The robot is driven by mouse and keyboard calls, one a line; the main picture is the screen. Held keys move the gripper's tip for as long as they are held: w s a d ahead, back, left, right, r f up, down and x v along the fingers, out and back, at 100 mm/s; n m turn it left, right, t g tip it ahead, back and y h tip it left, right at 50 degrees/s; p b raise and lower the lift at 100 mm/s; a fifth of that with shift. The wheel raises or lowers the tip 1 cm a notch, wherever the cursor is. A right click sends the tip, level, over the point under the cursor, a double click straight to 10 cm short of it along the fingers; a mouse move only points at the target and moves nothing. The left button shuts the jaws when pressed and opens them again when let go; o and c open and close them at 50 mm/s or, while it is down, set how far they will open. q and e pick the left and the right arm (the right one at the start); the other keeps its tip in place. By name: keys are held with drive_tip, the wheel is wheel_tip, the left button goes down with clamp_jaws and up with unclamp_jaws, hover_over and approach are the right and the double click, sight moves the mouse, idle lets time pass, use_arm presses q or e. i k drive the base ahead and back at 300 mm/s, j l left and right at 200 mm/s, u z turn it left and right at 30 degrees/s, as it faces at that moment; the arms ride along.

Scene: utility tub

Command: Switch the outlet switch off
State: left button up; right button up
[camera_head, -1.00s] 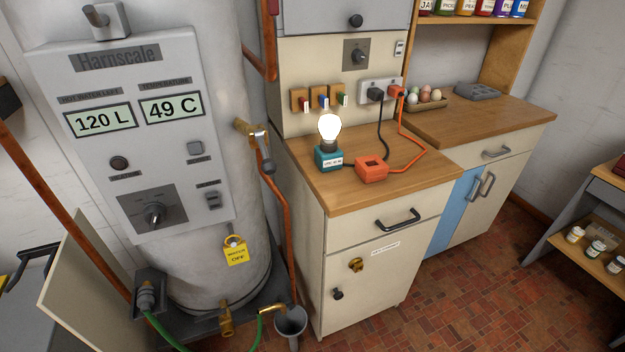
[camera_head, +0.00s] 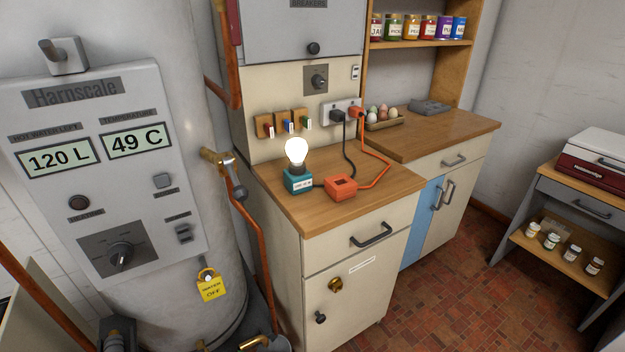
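A white wall outlet (camera_head: 349,104) is on the cream panel above the wooden counter, with a black plug (camera_head: 338,115) and an orange plug (camera_head: 356,112) in it. A small white switch (camera_head: 355,72) is on the panel above the outlet. A dark rotary knob on a grey plate (camera_head: 316,78) is to its left. Which one is the outlet switch is not labelled legibly. A lit bulb (camera_head: 297,151) stands on a teal base (camera_head: 298,182), beside an orange box (camera_head: 341,188) with an orange cord. Neither of my grippers is in view.
A water heater (camera_head: 105,165) with knobs and displays fills the left, with copper pipes beside it. The counter (camera_head: 300,217) has bare wood at its front. Eggs in a tray (camera_head: 384,120) sit at the back. The tiled floor (camera_head: 445,290) at right is clear.

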sight(355, 68)
drive_tip(key=i+l+u, duration=0.15)
drive_tip(key=l, duration=0.2)
drive_tip(key=i+l+u, duration=0.15)
drive_tip(key=l, duration=0.2)
drive_tip(key=i+l+u, duration=0.2)
drive_tip(key=l, duration=0.2)
drive_tip(key=l+u, duration=0.15)
drive_tip(key=l, duration=0.25)
